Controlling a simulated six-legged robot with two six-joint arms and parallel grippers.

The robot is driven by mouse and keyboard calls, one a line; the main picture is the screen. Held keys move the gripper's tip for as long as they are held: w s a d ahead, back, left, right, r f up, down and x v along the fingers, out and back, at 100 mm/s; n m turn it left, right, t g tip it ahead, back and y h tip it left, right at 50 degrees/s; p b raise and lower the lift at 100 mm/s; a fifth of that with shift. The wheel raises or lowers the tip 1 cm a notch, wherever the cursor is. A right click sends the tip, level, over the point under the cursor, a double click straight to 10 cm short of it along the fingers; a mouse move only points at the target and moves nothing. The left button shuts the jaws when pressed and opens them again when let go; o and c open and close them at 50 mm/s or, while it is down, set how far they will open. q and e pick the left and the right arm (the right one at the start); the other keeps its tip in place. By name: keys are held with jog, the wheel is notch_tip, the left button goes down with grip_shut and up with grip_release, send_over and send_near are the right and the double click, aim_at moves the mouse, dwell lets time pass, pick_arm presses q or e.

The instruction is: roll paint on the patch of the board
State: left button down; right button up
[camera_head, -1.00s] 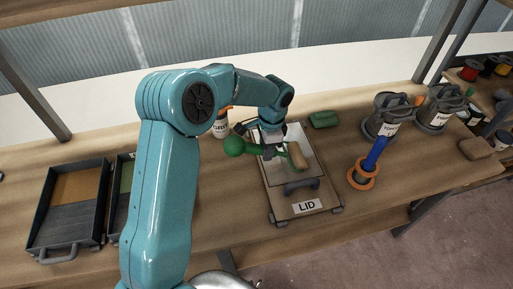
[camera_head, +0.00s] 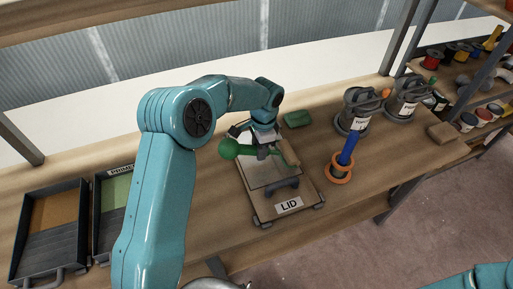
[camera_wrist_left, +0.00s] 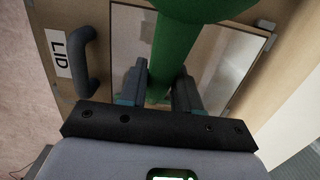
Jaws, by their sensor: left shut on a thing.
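The board (camera_head: 250,203) lies on the workbench, with a dark handle and the word LID at its near end. The patch (camera_head: 258,178) is a pale, shiny rectangle on the board; it also shows in the left wrist view (camera_wrist_left: 130,45). My left gripper (camera_head: 266,150) is shut on the green handle of the paint roller (camera_head: 229,148), above the patch's far part. The wrist view shows the green handle (camera_wrist_left: 176,50) between the fingers. My right gripper is out of view.
Two paint trays (camera_head: 50,225) stand at the left, one labelled PRIMER. A green block (camera_head: 297,118) lies behind the board. A blue-handled tool in an orange ring (camera_head: 340,168) and grey cans (camera_head: 355,112) stand at the right.

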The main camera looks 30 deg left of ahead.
aim_at(245, 153)
pick_arm(q)
jog(key=shift+s+a+f+b, duration=0.1)
jog(key=shift+s+a+b, duration=0.2)
jog(key=s+a+b, duration=0.1)
jog(key=s+a, duration=0.1)
jog(key=shift+s+a, duration=0.1)
jog(key=shift+s, duration=0.25)
jog(key=shift+s+a, duration=0.1)
jog(key=shift+s, duration=0.05)
jog(key=shift+s+a+b, duration=0.45)
jog(key=shift+s+a, duration=1.2)
jog(key=shift+s, duration=0.2)
jog(key=s+a+b, duration=0.1)
jog(key=s+a, duration=0.2)
jog(key=shift+s, duration=0.3)
